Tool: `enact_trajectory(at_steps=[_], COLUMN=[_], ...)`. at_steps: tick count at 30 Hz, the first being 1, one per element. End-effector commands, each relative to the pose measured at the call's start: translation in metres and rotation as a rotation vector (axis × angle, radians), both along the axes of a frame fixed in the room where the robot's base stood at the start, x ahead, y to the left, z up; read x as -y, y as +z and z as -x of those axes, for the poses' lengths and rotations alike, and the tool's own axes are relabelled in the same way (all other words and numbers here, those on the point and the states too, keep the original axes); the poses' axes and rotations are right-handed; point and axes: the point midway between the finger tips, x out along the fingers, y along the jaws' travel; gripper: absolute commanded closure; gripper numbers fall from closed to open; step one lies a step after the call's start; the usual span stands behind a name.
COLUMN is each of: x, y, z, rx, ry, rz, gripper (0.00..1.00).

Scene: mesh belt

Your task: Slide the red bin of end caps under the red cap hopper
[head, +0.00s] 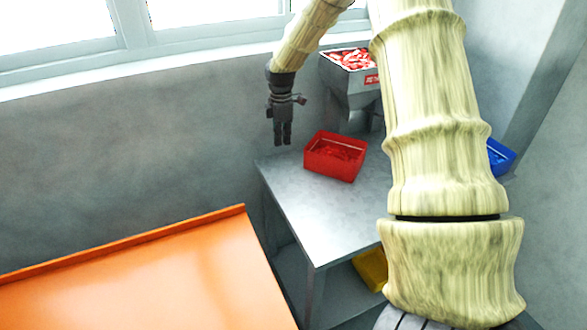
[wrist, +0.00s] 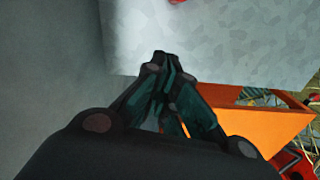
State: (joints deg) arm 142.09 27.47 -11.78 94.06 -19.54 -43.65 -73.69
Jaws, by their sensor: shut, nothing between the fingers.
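The red bin (head: 335,156) sits on the grey metal table near its far edge, with small red end caps inside. The red cap hopper (head: 349,75) is a grey metal funnel filled with red and white pieces, with a red label on its front; it stands just behind the bin. My gripper (head: 283,140) is shut and empty, pointing down to the left of the bin and apart from it. In the wrist view my gripper (wrist: 165,58) shows its fingers together at the table's edge.
The grey table (head: 318,215) has bare room in front of the bin. An orange surface (head: 150,280) stands at the lower left. A yellow bin (head: 371,268) is on the lower shelf. A blue bin (head: 500,157) shows partly behind my arm. The wall and window lie behind.

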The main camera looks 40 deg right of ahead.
Motion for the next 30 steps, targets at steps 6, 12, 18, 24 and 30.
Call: enact_trajectory(at_steps=[6,12,18,24,30], x=[0.000,0.000,0.000,0.000,0.008], y=[-0.010,-0.032,-0.060,-0.087,-0.102], z=[0.000,0.001,0.001,0.001,0.004], rx=[-0.001,-0.002,-0.003,-0.003,0.000], ry=[0.000,0.000,0.000,0.000,-0.003], rz=[0.000,0.000,-0.001,-0.001,0.000], gripper=[1.00,1.00,1.00,1.00,1.00])
